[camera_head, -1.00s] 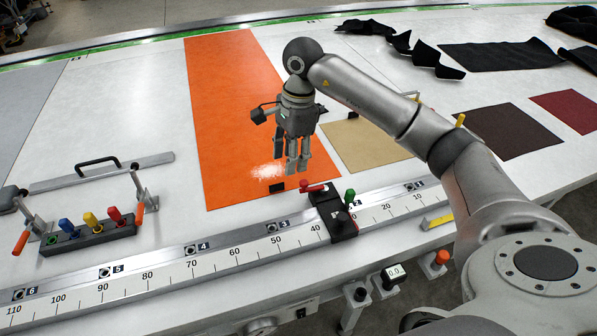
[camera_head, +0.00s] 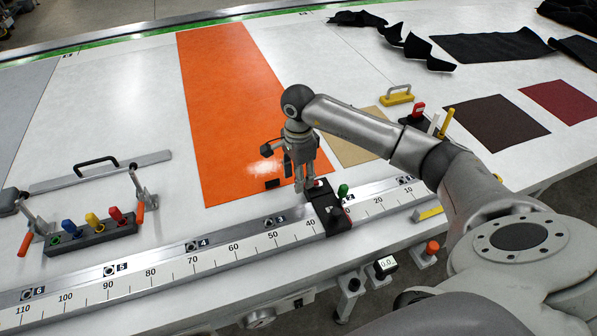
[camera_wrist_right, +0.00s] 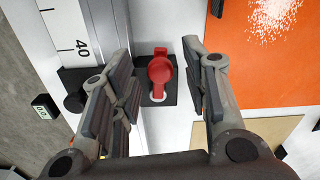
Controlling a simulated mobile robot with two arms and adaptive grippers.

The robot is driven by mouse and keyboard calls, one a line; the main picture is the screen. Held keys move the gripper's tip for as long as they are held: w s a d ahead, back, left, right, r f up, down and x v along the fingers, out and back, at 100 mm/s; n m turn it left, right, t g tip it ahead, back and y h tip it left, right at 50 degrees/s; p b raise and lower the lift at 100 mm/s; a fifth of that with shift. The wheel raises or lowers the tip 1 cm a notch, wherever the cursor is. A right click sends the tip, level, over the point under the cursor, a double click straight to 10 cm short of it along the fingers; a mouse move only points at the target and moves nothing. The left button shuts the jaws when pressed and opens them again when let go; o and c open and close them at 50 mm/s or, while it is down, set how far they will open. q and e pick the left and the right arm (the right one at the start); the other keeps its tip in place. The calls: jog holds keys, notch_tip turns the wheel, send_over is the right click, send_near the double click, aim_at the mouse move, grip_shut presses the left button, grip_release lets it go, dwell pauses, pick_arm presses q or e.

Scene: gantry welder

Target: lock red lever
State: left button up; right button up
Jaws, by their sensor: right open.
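The red lever (camera_wrist_right: 160,70) is in the middle of the right wrist view, on a black block that rides on the ruler rail. In the head view the block (camera_head: 329,212) sits near the 30 to 40 marks, and my fingers mostly hide the lever. My right gripper (camera_head: 304,186) points down just above the lever. In the right wrist view my right gripper (camera_wrist_right: 160,95) is open, one finger on each side of the lever, with gaps showing between. My left gripper is not in view.
A green knob (camera_head: 343,190) stands on the block beside my right gripper. The ruler rail (camera_head: 180,262) runs along the table's front edge. An orange sheet (camera_head: 225,110) lies behind. A rack of coloured handles (camera_head: 92,236) stands at the left.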

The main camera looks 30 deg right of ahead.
jog(key=shift+f, duration=0.1)
grip_shut()
jog(key=shift+w, duration=0.1)
